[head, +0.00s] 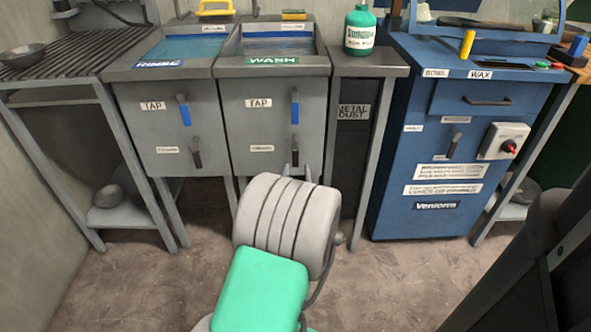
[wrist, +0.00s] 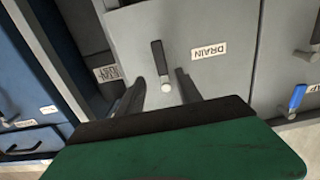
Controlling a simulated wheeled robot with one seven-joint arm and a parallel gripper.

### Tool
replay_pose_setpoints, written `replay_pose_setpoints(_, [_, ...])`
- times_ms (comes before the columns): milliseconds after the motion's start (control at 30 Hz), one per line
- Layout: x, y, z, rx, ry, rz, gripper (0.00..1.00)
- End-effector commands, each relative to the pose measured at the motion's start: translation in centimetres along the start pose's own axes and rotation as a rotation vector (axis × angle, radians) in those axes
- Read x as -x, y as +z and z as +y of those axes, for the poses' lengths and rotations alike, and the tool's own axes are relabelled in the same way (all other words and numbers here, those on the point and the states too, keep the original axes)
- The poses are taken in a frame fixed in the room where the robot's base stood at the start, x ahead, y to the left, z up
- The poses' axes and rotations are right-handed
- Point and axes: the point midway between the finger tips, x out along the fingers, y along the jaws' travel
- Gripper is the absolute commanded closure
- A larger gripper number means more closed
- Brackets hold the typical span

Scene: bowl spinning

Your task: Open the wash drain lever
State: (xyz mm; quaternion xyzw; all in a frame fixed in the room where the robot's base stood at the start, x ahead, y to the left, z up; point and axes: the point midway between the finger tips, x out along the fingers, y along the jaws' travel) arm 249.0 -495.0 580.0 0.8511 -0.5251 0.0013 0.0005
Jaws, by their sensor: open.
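The wash basin cabinet (head: 229,118) is grey, with a green WASH label. Its drain lever (head: 295,143) is dark, hangs down at the lower right of the front panel, and is partly hard to make out beside my gripper. In the wrist view the lever (wrist: 160,62) is black with a pale end, beside a DRAIN label. My gripper (head: 295,172) is open and empty just below the lever in the head view. In the wrist view my gripper (wrist: 161,80) has its two dark fingers either side of the lever's line; I cannot tell contact.
The blue-handled wash tap lever (head: 295,107) is above the drain lever. The rinse cabinet (head: 165,100) with its drain lever (head: 196,153) stands to the left. A table (head: 375,65) with a green bottle (head: 360,30) and a blue wax cabinet (head: 400,190) are to the right.

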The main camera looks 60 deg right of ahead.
Motion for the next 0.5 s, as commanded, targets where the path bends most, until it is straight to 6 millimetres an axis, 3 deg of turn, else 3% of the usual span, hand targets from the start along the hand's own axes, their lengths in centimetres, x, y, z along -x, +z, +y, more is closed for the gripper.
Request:
replay_pose_setpoints(300, [-5.6,-0.1,-0.4,0.000,-0.008,-0.002,0.58])
replay_pose_setpoints(500, [-6.9,-0.1,-0.3,0.000,-0.005,-0.002,0.58])
